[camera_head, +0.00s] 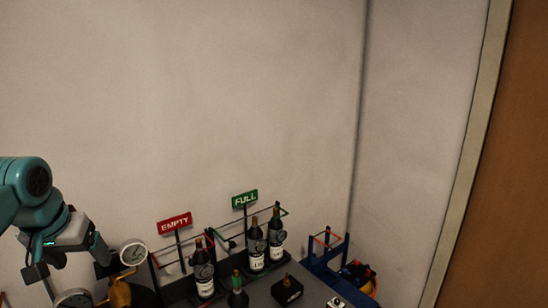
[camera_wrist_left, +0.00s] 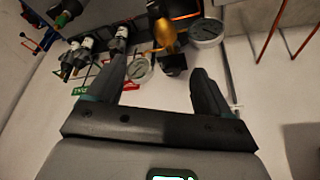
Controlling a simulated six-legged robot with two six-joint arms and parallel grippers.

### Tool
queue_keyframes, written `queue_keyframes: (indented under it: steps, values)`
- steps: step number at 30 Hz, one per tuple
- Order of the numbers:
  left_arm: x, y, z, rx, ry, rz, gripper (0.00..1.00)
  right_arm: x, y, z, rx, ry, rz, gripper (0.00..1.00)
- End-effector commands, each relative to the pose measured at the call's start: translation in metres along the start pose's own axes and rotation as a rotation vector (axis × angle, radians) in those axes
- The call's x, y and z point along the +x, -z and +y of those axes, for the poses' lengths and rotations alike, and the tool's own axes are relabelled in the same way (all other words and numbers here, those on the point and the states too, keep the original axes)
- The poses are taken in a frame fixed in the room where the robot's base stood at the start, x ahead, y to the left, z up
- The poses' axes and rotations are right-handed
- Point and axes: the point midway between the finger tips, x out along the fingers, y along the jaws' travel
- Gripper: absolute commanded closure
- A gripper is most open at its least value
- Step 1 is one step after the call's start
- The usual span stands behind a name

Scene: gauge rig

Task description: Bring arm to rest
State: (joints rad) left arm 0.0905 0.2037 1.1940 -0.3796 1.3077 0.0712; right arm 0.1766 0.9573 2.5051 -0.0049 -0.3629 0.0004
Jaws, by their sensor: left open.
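My left arm comes in from the left, and its gripper (camera_head: 46,272) hangs at the lower left in the head view. In the left wrist view the gripper (camera_wrist_left: 160,72) has its two dark fingers spread wide with nothing held between them. A brass fitting (camera_head: 120,291) with a round gauge (camera_head: 133,252) stands just right of the gripper in the head view. The wrist view shows the brass fitting (camera_wrist_left: 166,35) and a white gauge dial (camera_wrist_left: 206,31) beyond the fingers. My right gripper is in neither view.
Dark bottles (camera_head: 256,248) stand in racks by a red EMPTY sign (camera_head: 174,223) and a green FULL sign (camera_head: 244,199). A black box (camera_head: 287,291) and a blue frame (camera_head: 327,262) are further right. The wall (camera_head: 200,90) above is bare.

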Motion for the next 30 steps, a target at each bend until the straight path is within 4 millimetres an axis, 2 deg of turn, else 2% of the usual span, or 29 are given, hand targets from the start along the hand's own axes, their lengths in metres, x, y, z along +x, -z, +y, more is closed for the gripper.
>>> queue_keyframes:
  steps: [10, 14, 17, 20, 23, 24, 26, 27, 29, 30]
  values:
    - [0.097, -0.009, 0.043, 0.070, -0.071, -0.052, 0.20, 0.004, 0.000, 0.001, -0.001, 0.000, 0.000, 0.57]
    - [0.141, -0.023, 0.065, 0.094, -0.109, -0.076, 0.20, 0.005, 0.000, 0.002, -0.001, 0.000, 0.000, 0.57]
    - [0.181, -0.042, 0.086, 0.110, -0.147, -0.101, 0.20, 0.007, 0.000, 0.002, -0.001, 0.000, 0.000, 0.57]
    - [0.231, -0.076, 0.112, 0.121, -0.197, -0.140, 0.20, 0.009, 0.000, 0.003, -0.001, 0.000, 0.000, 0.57]
    - [0.286, -0.129, 0.142, 0.120, -0.256, -0.190, 0.20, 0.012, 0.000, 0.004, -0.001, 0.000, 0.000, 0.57]
    - [0.305, -0.155, 0.154, 0.113, -0.279, -0.212, 0.20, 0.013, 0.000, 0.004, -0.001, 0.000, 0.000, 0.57]
    - [0.331, -0.196, 0.170, 0.100, -0.310, -0.244, 0.20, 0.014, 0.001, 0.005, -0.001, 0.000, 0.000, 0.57]
    - [0.345, -0.225, 0.179, 0.088, -0.327, -0.267, 0.20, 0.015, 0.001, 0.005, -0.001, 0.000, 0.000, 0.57]
    - [0.361, -0.271, 0.191, 0.066, -0.347, -0.300, 0.20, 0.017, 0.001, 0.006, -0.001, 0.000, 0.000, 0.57]
    - [0.368, -0.300, 0.196, 0.049, -0.356, -0.323, 0.20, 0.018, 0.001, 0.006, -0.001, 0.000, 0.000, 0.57]
